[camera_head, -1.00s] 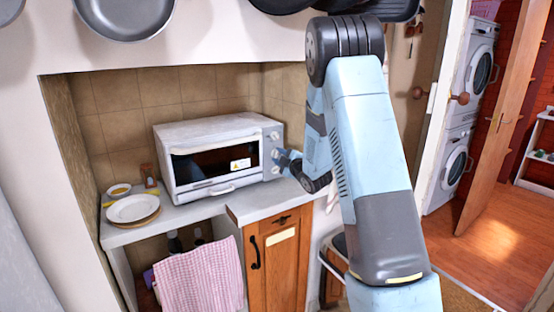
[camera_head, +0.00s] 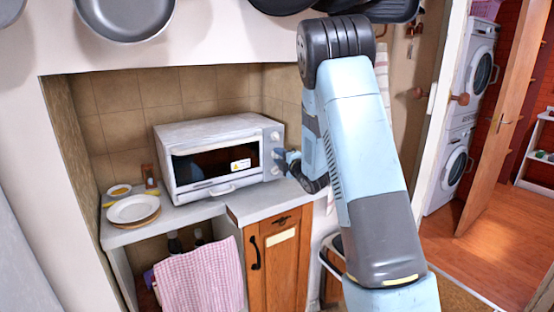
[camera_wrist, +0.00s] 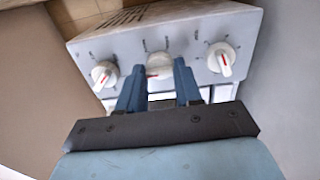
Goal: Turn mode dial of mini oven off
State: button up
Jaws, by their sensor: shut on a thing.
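The white mini oven (camera_head: 222,155) stands on the counter with its door shut. Its right-hand panel has three dials in a column. In the wrist view they appear in a row: a left dial (camera_wrist: 103,76), a middle dial (camera_wrist: 159,65) and a right dial (camera_wrist: 221,58), each white with a red mark. My gripper (camera_wrist: 158,76) has its two blue fingers on either side of the middle dial and is shut on it. The middle dial's red mark lies roughly sideways in the wrist view. In the head view my gripper (camera_head: 281,155) reaches the panel from the right and partly hides the dials.
A white plate (camera_head: 134,208) and a small bowl (camera_head: 119,190) are left of the oven. A checked cloth (camera_head: 202,279) hangs below the counter beside a wooden cupboard door (camera_head: 277,262). Pans (camera_head: 125,12) hang above. The floor (camera_head: 490,235) at the right is clear.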

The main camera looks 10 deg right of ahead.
jog(key=shift+a+f, duration=0.2)
jog(key=shift+a, duration=0.1)
jog(key=o, duration=0.8)
jog(key=shift+o, duration=1.2)
jog(key=shift+d+r, duration=0.1)
jog(key=shift+d, duration=0.05)
jog(key=shift+s+d, duration=0.1)
jog(key=v, duration=1.3)
jog(key=shift+s, duration=0.25)
